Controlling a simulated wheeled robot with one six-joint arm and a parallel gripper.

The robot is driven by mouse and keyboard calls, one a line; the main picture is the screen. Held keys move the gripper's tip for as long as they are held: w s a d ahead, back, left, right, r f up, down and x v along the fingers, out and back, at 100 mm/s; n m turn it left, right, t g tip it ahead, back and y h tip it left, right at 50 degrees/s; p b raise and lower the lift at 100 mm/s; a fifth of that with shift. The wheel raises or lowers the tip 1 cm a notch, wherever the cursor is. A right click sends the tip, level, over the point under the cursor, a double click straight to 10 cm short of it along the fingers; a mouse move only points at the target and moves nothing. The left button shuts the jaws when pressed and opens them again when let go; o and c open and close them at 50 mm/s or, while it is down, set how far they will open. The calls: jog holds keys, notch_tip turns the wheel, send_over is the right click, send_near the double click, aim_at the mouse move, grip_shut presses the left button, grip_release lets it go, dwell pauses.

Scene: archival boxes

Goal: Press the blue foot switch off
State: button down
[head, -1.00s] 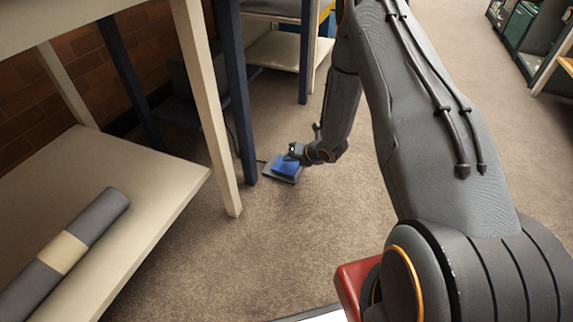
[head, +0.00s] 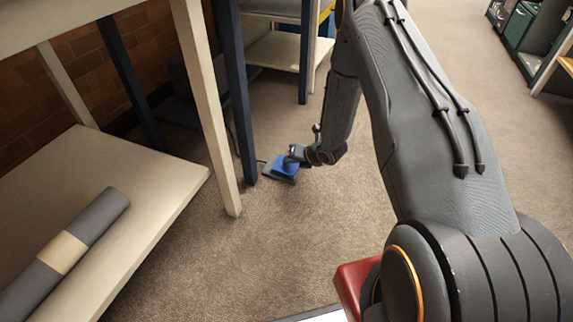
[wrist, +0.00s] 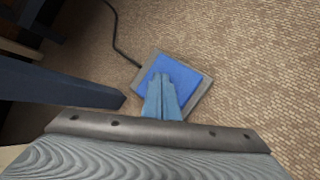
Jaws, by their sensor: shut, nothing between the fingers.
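The blue foot switch (head: 284,168) lies on the carpet beside the foot of a dark blue post. It has a blue pedal on a grey base, and the wrist view shows its blue pedal (wrist: 182,76) with a dark cable leaving the far side. My gripper (head: 291,160) is shut and empty, reaching down at the switch. In the wrist view the closed fingertips (wrist: 160,78) overlap the pedal's near part. Whether they touch it or hover just above I cannot tell. The arm partly hides the switch in the head view.
A dark blue post (head: 236,95) and a cream shelf leg (head: 205,110) stand just left of the switch. A low cream shelf (head: 150,185) holds a grey roll (head: 95,220) with a tan band.

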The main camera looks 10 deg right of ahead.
aim_at(289, 167)
jog(key=shift+f, duration=0.5)
dwell(0.5)
jog(key=shift+r, duration=0.1)
jog(key=shift+r+p, duration=0.65)
jog(key=shift+r, duration=0.2)
jog(key=shift+r, duration=0.1)
notch_tip(289, 167, up, 6)
jog(key=p, duration=0.4)
dwell(0.3)
